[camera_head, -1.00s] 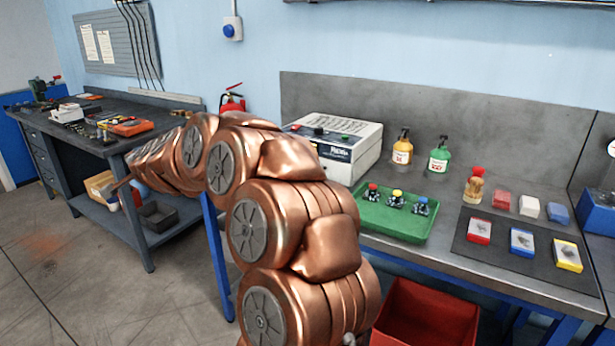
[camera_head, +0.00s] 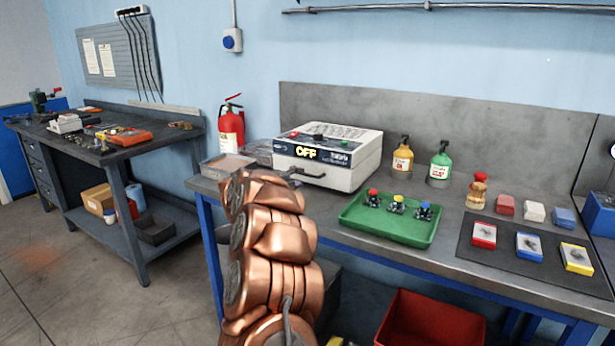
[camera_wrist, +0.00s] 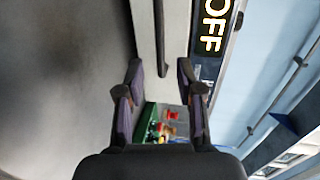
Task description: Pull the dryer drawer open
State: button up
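The dryer (camera_head: 345,160) is a white box with a dark panel reading OFF, standing on the grey bench. Its front drawer shows no clear gap. A grey drawer handle (camera_wrist: 160,45) runs as a bar across a pale front in the wrist view, beside the OFF display (camera_wrist: 213,25). My gripper (camera_wrist: 161,72) is open, with one dark finger on each side of the bar's line. The bar seems to lie ahead of the fingertips; I cannot tell whether they touch it. In the head view my copper arm hides most of the gripper below the dryer's front.
A green tray (camera_head: 350,222) with several small electrodes stands right of the dryer. Yellow (camera_head: 402,160) and green (camera_head: 440,165) bottles stand behind it. A shallow grey tray (camera_head: 212,172) is at the bench's left end. A red bin (camera_head: 440,325) is below.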

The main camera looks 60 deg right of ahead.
aim_at(306, 175)
jog(key=shift+p+x, duration=0.6)
jog(key=shift+x, duration=2.8)
grip_shut()
jog(key=shift+d+r, duration=0.1)
